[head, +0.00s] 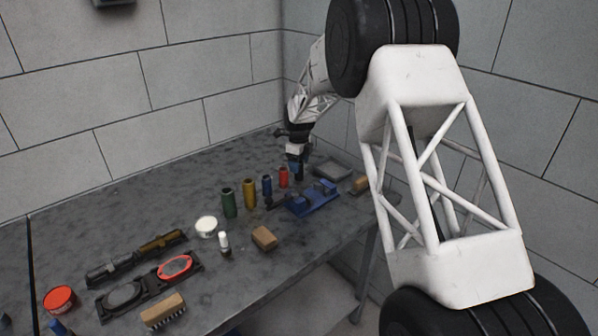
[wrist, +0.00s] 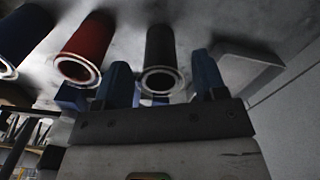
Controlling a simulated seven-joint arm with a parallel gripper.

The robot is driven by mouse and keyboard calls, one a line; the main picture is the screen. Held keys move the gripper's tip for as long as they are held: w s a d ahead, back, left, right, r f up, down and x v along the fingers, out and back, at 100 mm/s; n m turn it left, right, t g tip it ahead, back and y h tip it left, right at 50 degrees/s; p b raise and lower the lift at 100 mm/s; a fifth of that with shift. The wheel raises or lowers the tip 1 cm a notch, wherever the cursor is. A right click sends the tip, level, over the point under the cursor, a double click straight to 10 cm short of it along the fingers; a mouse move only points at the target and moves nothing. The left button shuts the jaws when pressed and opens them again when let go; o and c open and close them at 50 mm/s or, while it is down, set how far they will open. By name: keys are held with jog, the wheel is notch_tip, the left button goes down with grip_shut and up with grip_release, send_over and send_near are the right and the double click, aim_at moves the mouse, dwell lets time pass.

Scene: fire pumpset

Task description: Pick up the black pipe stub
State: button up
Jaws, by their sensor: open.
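The black pipe stub (wrist: 160,50) stands upright on the bench in the wrist view, its open end with a pale rim facing the camera. My gripper (wrist: 160,80) is open, with one blue finger to each side of the black stub in that view. I cannot tell whether the fingers touch it. In the head view my gripper (head: 297,168) is low over the far right part of the bench, just right of the red pipe stub (head: 283,177). There the black stub is mostly hidden by the gripper.
Blue, yellow and green (head: 228,203) stubs stand in a row left of the red one. A blue fixture (head: 313,198) lies in front of the gripper. A grey tray (head: 333,168) is close on the right. A wooden block (head: 264,238) and tools lie nearer.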

jog(key=shift+f, duration=1.7)
jog(key=c, duration=1.1)
jog(key=shift+c, duration=0.2)
jog(key=shift+r, duration=0.1)
jog(key=shift+r, duration=4.95)
jog(key=shift+d, duration=0.15)
